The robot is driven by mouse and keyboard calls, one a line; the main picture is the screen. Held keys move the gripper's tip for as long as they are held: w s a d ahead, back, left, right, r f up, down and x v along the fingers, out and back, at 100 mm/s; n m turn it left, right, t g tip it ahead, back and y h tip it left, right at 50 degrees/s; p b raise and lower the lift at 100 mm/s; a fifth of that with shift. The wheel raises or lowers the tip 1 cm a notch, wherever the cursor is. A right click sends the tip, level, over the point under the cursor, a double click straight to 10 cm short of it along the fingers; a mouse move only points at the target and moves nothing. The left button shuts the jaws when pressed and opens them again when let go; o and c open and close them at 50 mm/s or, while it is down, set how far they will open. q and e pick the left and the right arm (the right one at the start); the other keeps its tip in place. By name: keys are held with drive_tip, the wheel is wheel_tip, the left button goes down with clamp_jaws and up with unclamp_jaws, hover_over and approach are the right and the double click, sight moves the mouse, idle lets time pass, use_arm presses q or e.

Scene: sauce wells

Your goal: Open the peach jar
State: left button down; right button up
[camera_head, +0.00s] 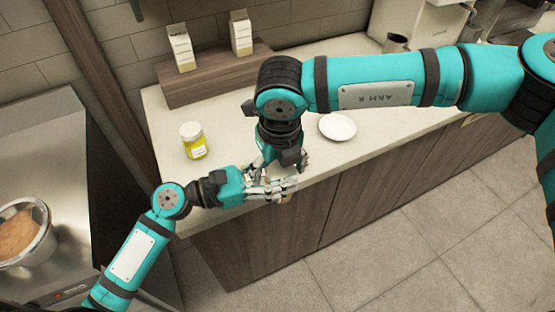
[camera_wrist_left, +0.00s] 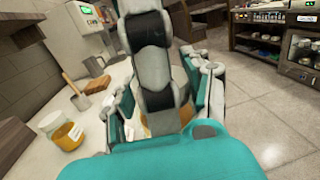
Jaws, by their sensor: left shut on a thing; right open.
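My left gripper (camera_head: 281,184) is shut at the counter's front edge. In the left wrist view its fingers (camera_wrist_left: 163,108) are around an amber-coloured thing (camera_wrist_left: 165,123), which seems to be the peach jar. Most of this jar is hidden by fingers and by my right arm, so I cannot see its lid. My right gripper (camera_head: 287,160) points down directly over the left one and is open. Whether it touches the jar is hidden. Another jar (camera_head: 194,142), with yellow contents and a pale lid, stands upright on the counter to the left; it also shows in the left wrist view (camera_wrist_left: 62,132).
A white plate (camera_head: 338,127) lies right of my grippers on the counter (camera_head: 225,120). A metal pan (camera_head: 48,240) with brown contents is at the left. The floor in front is clear.

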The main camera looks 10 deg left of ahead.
drive_tip(key=shift+s+a, duration=0.1)
drive_tip(key=c, duration=1.1)
drive_tip(key=o, duration=1)
drive_tip(key=shift+o, duration=0.7)
drive_tip(key=shift+s+d+r, duration=0.1)
drive_tip(key=shift+s+r, duration=0.05)
drive_tip(key=shift+r, duration=1.05)
drive_tip(key=shift+s+d+r, duration=0.1)
drive_tip(key=shift+s+r, duration=0.05)
drive_tip(key=shift+r, duration=1.05)
drive_tip(key=shift+c, duration=0.2)
drive_tip(key=shift+s+d+r, duration=0.1)
drive_tip(key=shift+r, duration=0.4)
drive_tip(key=shift+s+d+r, duration=0.1)
drive_tip(key=shift+r, duration=0.35)
drive_tip(key=shift+d+r, duration=0.3)
drive_tip(key=shift+r, duration=0.05)
drive_tip(key=f, duration=0.5)
drive_tip(key=w+f, duration=0.1)
drive_tip(key=f, duration=0.1)
drive_tip(key=shift+a+f, duration=0.2)
drive_tip(key=shift+f, duration=0.05)
